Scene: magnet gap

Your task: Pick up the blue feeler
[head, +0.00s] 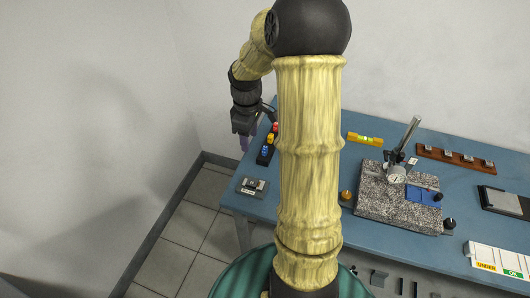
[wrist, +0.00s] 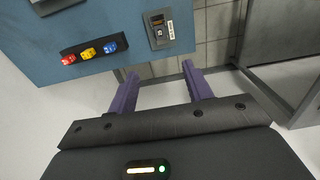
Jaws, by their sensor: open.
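The blue feeler (wrist: 110,47) stands in a small black rack (wrist: 99,50) beside a yellow feeler (wrist: 88,53) and a red feeler (wrist: 68,59). In the head view the blue feeler (head: 264,151) is the one nearest the front of the rack. My gripper (wrist: 160,70) is open, with nothing between its purple fingers. In the head view my gripper (head: 243,143) hangs just left of the rack, beside the table's left edge, apart from the feelers.
A small grey device (head: 253,187) lies on the blue table (head: 300,100) in front of the rack; it also shows in the wrist view (wrist: 159,28). A granite plate (head: 375,200) with a dial gauge stand (head: 397,175) is right of my arm. A yellow level (head: 365,139) lies behind it.

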